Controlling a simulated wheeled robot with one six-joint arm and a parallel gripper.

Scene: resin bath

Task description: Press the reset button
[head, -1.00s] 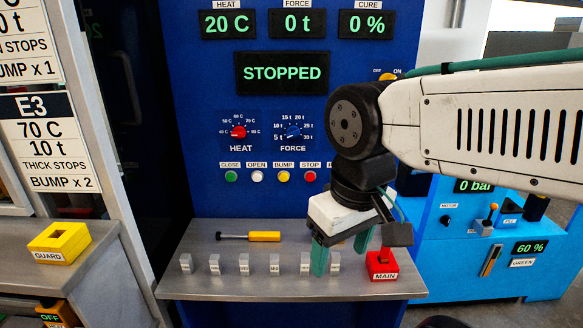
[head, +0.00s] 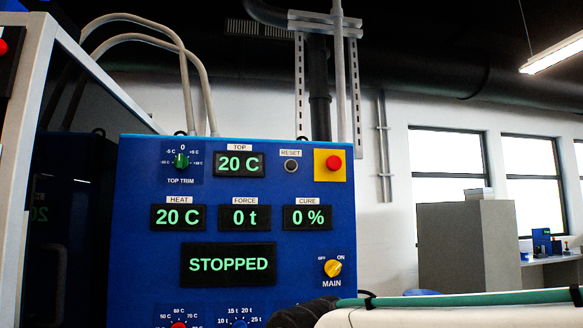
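The reset button (head: 291,166) is a small dark round button under a white RESET label, near the top right of the blue panel (head: 140,240). It sits between the TOP display (head: 239,164), reading 20 C, and a red emergency stop button (head: 333,163) on a yellow plate. My gripper is out of the picture; only part of my arm shows at the lower right, below the panel's MAIN knob (head: 333,268). Nothing covers the reset button.
Displays read 20 C, 0 t, 0 % and STOPPED (head: 228,264). A green TOP TRIM knob (head: 181,160) is at the upper left of the panel. A grey frame (head: 85,75) stands at the left. A grey cabinet (head: 465,245) and windows are at the right.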

